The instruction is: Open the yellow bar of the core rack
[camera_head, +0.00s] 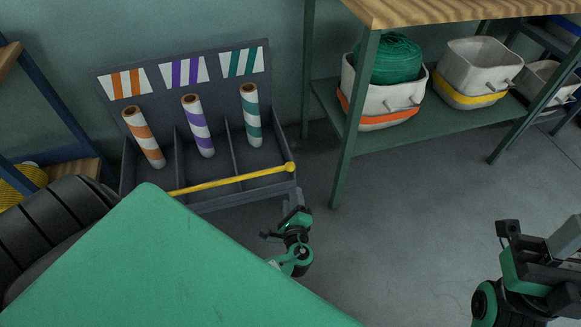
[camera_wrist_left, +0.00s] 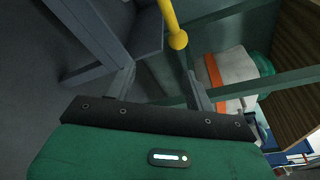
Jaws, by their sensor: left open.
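The core rack (camera_head: 185,75) is a dark grey box against the back wall with three bays. The yellow bar (camera_head: 235,181) runs across its front, and a yellow ball end (camera_head: 290,167) sits at its right. In the left wrist view the bar (camera_wrist_left: 168,15) comes in from the top and its ball end (camera_wrist_left: 177,40) hangs just beyond the fingers. My left gripper (camera_head: 297,197) is open and empty, just below the ball end. It also shows in the left wrist view (camera_wrist_left: 160,82). My right gripper (camera_head: 545,255) is at the lower right, its jaws unclear.
Orange, purple and green striped rolls (camera_head: 197,126) stand in the rack. A green-framed workbench (camera_head: 430,12) to the right carries white baskets (camera_head: 470,72) on its lower shelf. A blue-framed shelf (camera_head: 45,100) stands at left. The floor (camera_head: 420,210) between bench and right arm is clear.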

